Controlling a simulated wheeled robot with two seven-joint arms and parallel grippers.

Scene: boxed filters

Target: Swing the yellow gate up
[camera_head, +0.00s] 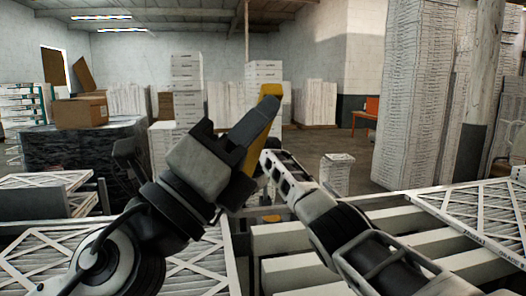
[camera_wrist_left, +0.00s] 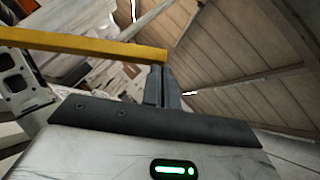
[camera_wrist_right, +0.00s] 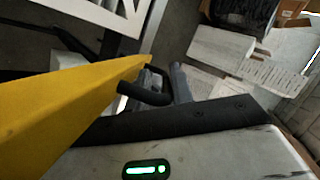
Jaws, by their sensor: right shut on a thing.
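The yellow gate (camera_head: 271,91) is a flat bar that stands up, tilted, in the middle of the head view, partly hidden behind my left gripper (camera_head: 262,118). It crosses the left wrist view as a bar (camera_wrist_left: 85,46) and fills the left of the right wrist view (camera_wrist_right: 60,105). A dark bent handle (camera_wrist_right: 145,96) sticks out from the gate. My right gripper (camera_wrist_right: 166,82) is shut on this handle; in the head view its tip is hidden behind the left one. My left gripper's fingers (camera_wrist_left: 162,84) are together beside the bar, with nothing seen between them.
White-framed filters lie at the left (camera_head: 40,255) and right (camera_head: 480,215). Tall stacks of boxes (camera_head: 420,95) stand at the right. A brown carton (camera_head: 80,111) sits on a dark wrapped pallet at the left.

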